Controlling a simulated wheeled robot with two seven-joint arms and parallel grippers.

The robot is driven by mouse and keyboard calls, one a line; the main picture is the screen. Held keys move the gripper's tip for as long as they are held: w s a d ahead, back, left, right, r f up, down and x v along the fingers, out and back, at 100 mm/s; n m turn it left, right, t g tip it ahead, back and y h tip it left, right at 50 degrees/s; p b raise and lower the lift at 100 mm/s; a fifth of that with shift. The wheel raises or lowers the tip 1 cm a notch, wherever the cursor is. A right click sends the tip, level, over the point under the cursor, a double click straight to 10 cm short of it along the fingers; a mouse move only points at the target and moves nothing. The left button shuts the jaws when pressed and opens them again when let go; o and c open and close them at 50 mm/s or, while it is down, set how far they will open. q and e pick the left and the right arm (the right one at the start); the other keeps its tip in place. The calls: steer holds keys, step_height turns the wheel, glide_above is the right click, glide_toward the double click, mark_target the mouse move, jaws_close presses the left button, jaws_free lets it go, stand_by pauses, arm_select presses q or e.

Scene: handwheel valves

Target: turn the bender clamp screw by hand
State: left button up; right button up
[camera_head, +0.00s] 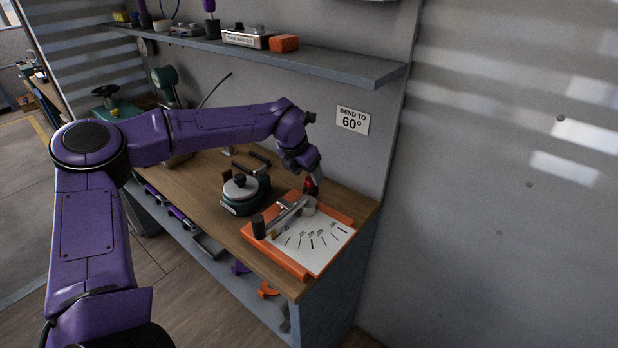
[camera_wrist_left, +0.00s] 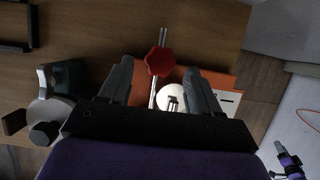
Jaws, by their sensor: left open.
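The bender clamp screw has a red lobed knob (camera_head: 310,187) at the back of the bender (camera_head: 291,215), whose orange base (camera_head: 274,259) carries a white angle scale (camera_head: 318,246). My left gripper (camera_head: 307,175) is just above the knob in the head view. In the left wrist view the red knob (camera_wrist_left: 158,61) shows between the two open fingers of my left gripper (camera_wrist_left: 158,68), on a metal rod. I see no finger touching it; the exact depth between them is unclear. My right gripper is not in view.
A round green-and-grey device (camera_head: 241,192) stands on the wooden bench (camera_head: 207,188) left of the bender. A shelf (camera_head: 330,65) with several items hangs above. A wall sign (camera_head: 353,120) reads "BEND TO 60°". The floor beside the bench is clear.

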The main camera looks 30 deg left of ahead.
arm_select(q)
steer(key=b+v, duration=0.1)
steer(key=v, duration=0.7)
steer(key=shift+s, duration=0.15)
steer(key=shift+r, duration=0.15)
